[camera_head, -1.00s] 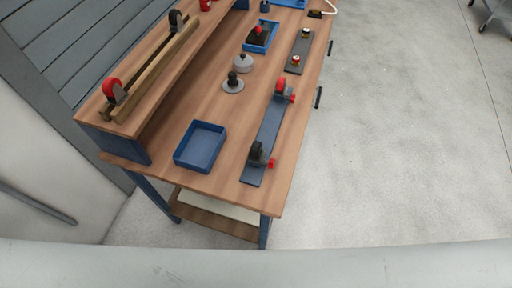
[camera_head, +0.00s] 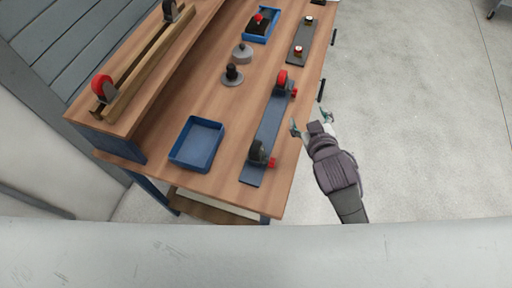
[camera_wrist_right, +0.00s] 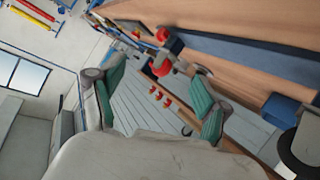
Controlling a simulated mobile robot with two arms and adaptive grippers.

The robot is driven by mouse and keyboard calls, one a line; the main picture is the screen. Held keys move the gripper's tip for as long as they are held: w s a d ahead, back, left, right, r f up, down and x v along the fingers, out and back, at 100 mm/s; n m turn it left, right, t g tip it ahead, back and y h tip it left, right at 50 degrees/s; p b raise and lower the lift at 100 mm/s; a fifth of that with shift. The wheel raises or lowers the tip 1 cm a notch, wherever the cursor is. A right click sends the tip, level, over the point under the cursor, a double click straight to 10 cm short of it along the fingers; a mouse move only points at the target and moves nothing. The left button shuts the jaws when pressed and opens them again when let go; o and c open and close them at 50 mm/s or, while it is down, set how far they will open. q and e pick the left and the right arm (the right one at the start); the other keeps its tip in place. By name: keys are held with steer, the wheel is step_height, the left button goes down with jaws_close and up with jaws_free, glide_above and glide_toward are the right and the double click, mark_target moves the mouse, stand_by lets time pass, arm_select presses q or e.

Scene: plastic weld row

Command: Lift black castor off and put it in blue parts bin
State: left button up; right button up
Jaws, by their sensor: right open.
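A black castor (camera_head: 257,152) stands at the near end of a blue-grey strip (camera_head: 266,132) on the bench, with a red part beside its foot. The empty blue parts bin (camera_head: 197,144) sits to its left. My right gripper (camera_head: 311,121) is open and empty, to the right of the strip, off the bench's right edge. In the right wrist view its green-padded fingers (camera_wrist_right: 160,72) are spread with nothing between them. A dark wheel, probably the black castor (camera_wrist_right: 300,148), is partly cut off at the lower right there. My left gripper is not in view.
A red castor (camera_head: 281,79) stands at the strip's far end. A raised shelf (camera_head: 120,115) with a wooden rail and castors runs along the left. Open floor lies to the right.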

steer(key=w+a+r+n+t+y, duration=0.2)
steer(key=a+r+n+t+y, duration=0.3)
steer(key=r, duration=0.6)
steer(key=w+a+r+n+t+y, duration=0.1)
steer(key=w+a+r+n+y, duration=0.2)
steer(key=a+r, duration=0.55)
steer(key=s+a+r+n+g+y, duration=0.65)
steer(key=n+g, duration=0.25)
steer(key=n, duration=0.3)
steer(key=s+a+r+n+g+y, duration=0.55)
steer(key=s+n+g+y, duration=0.35)
steer(key=n, duration=0.4)
steer(key=s+a+f+n+g+h, duration=0.3)
steer(key=s+n+g+h, duration=0.1)
steer(key=n+g+h, duration=0.15)
steer(key=n+t+h+p, duration=0.2)
steer(key=n+t+h, duration=0.35)
steer(key=h, duration=1.35)
glide_above(256, 145)
steer(key=shift+n+g, duration=0.6)
step_height(256, 145, down, 23)
steer(key=shift+f, duration=0.5)
steer(key=shift+f+p, duration=0.35)
steer(key=shift+f, duration=0.2)
step_height(256, 145, down, 4)
steer(key=shift+r+p, duration=0.2)
steer(key=shift+p, duration=0.5)
steer(key=shift+f, duration=0.35)
